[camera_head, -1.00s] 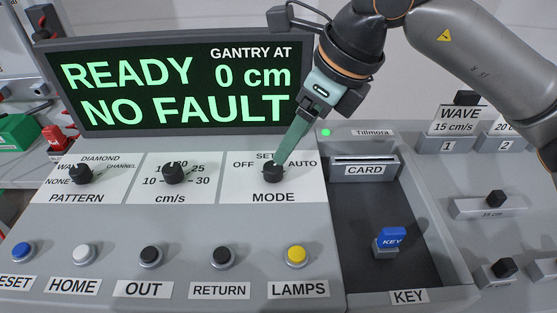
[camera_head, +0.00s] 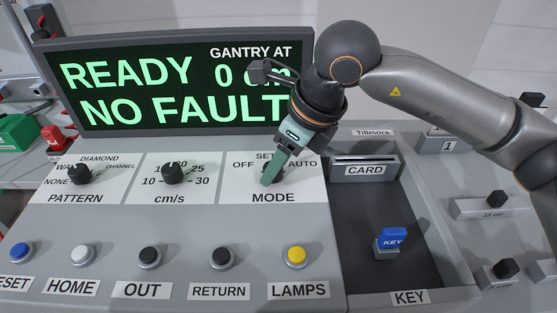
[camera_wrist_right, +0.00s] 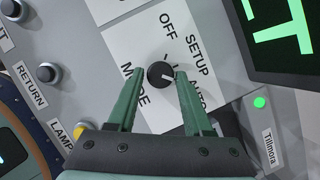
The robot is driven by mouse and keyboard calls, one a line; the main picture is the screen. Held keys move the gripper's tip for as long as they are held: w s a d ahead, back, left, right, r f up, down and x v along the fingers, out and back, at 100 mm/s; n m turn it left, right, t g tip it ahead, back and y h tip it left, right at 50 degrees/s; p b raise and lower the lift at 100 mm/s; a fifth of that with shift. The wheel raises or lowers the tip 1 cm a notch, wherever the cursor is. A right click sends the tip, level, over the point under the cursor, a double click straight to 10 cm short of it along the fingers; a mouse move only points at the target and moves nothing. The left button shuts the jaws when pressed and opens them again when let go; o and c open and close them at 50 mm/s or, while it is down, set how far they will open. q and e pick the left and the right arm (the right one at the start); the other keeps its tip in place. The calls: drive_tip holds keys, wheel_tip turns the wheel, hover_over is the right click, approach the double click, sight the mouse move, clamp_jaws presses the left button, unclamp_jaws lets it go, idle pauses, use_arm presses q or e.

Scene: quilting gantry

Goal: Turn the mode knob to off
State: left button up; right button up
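The black mode knob (camera_wrist_right: 160,74) stands on a white plate marked OFF, SETUP, AUTO and MODE. In the wrist view its white mark points toward the right-hand finger, on the AUTO side. My right gripper (camera_head: 268,181) reaches down over the knob and hides most of it in the head view. In the wrist view the green fingers of the right gripper (camera_wrist_right: 161,76) are open, one on each side of the knob, with gaps between. The AUTO label is partly hidden behind a finger. My left gripper is in neither view.
The display (camera_head: 150,85) reads READY and NO FAULT behind the knobs. The speed knob (camera_head: 173,173) and pattern knob (camera_head: 78,173) are to the left. The yellow LAMPS button (camera_head: 296,255) is in front. A card slot (camera_head: 365,169) and blue key (camera_head: 392,240) are at right.

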clamp_jaws()
